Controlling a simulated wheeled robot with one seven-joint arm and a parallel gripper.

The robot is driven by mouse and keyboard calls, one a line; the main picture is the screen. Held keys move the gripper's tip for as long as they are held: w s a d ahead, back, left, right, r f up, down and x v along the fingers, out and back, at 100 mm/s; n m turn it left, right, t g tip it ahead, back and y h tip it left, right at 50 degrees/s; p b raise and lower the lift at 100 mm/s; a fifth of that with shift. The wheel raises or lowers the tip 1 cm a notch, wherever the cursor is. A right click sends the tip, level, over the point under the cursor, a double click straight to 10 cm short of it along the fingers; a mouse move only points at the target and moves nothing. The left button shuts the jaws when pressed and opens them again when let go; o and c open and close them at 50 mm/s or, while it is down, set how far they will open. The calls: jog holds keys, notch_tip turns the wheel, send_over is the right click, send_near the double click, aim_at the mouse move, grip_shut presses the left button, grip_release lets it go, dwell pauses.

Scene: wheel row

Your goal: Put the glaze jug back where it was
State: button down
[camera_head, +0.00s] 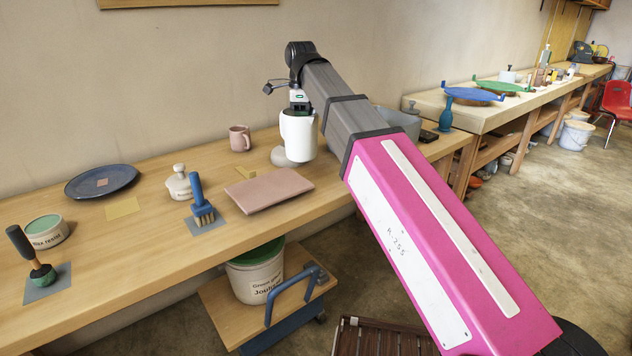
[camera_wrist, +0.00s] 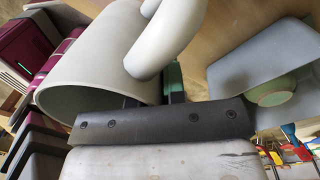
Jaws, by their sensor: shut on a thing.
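The white glaze jug (camera_head: 299,138) hangs upright from my gripper (camera_head: 298,106), over the work table (camera_head: 150,270) near the pink slab. My gripper is shut on the jug near its top. In the wrist view the jug's pale body (camera_wrist: 95,60) and thick handle (camera_wrist: 165,40) fill the upper left, close against the gripper (camera_wrist: 172,85); the fingertips are mostly hidden. A yellow square (camera_head: 122,207) lies bare on the table, and another yellow piece (camera_head: 245,172) lies partly by the slab. I cannot tell which spot was the jug's.
A pink slab (camera_head: 262,191), pink mug (camera_head: 240,138), white lidded pot (camera_head: 179,184), blue brush (camera_head: 202,205), dark plate (camera_head: 85,183), glaze tub (camera_head: 46,232) and green-tipped brush (camera_head: 40,268) stand on the table. A grey bin (camera_head: 398,122) is behind my arm. A bucket (camera_head: 256,277) stands below.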

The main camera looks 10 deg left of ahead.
jog(key=shift+s+f, duration=0.1)
jog(key=shift+s, duration=0.15)
jog(key=shift+w+f, duration=0.25)
jog(key=shift+w+d+f, duration=0.75)
jog(key=shift+w+f, duration=0.9)
jog(key=shift+f, duration=0.1)
jog(key=shift+w+d+f, duration=0.7)
jog(key=shift+w+f, duration=0.9)
jog(key=shift+f, duration=0.1)
jog(key=shift+w+d+f, duration=0.75)
jog(key=shift+w+f, duration=0.9)
jog(key=shift+f, duration=0.1)
jog(key=shift+f, duration=0.1)
jog(key=c, duration=1.4)
grip_release()
jog(key=shift+o, duration=1.1)
